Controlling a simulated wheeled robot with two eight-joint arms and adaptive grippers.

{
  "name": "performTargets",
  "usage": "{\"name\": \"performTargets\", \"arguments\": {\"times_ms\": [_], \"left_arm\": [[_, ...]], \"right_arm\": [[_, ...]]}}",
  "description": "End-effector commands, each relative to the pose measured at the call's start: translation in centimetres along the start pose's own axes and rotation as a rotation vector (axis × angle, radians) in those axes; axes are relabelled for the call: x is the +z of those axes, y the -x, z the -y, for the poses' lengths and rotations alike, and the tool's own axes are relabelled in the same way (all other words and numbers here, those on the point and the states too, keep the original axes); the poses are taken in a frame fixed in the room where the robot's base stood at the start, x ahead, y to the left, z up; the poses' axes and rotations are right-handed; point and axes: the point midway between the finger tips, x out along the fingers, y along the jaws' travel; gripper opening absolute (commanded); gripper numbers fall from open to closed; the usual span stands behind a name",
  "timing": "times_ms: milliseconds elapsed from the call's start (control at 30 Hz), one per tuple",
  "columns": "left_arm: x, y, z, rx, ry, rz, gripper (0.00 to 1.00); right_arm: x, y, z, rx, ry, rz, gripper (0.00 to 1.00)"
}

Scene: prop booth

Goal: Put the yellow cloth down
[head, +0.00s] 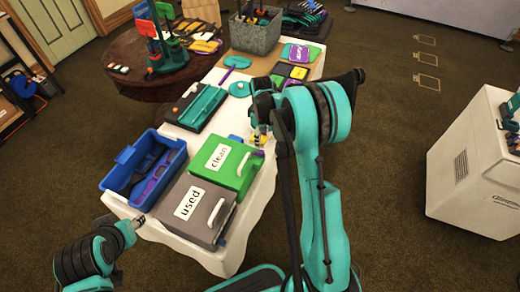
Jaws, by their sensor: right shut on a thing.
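My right arm reaches over the white-covered table (225,258), and my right gripper (259,137) is low beside the green box. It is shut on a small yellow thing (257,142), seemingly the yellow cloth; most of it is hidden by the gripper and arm. I cannot tell whether it touches the table. My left gripper (138,222) is by the table's near left corner, beside the grey box; its finger opening is too small to make out.
A green box marked "clean" (222,163) and a grey box marked "used" (199,209) stand near the front. A blue bin (122,170) holds purple and dark items. A teal tray (197,108) lies behind. A grey crate (255,37) stands at the back.

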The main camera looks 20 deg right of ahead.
Motion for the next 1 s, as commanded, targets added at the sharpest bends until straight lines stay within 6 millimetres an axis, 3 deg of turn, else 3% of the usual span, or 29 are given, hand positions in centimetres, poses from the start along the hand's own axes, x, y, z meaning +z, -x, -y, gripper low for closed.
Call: {"name": "performTargets", "arguments": {"times_ms": [33, 400, 800, 833, 900, 1000], "left_arm": [[0.4, -0.6, 0.0, 0.000, 0.000, 0.000, 0.40], [1.4, -2.0, 0.0, 0.000, 0.000, 0.000, 0.40], [1.6, -2.2, 0.0, 0.000, 0.000, 0.000, 0.40], [1.6, -2.2, 0.0, 0.000, 0.000, 0.000, 0.40], [1.6, -2.2, 0.0, 0.000, 0.000, 0.000, 0.40], [1.5, -2.1, 0.0, 0.000, 0.000, 0.000, 0.40]], "right_arm": [[0.0, -1.4, 0.0, 0.000, 0.000, 0.000, 0.15], [0.0, -6.1, 0.0, 0.001, 0.000, 0.000, 0.15], [0.0, -6.6, 0.0, 0.001, 0.000, 0.000, 0.15], [0.0, -6.6, 0.0, 0.001, 0.000, 0.000, 0.45], [0.0, -6.5, 0.0, 0.001, 0.000, 0.000, 0.63], [0.0, -6.5, 0.0, 0.001, 0.000, 0.000, 0.63]]}}
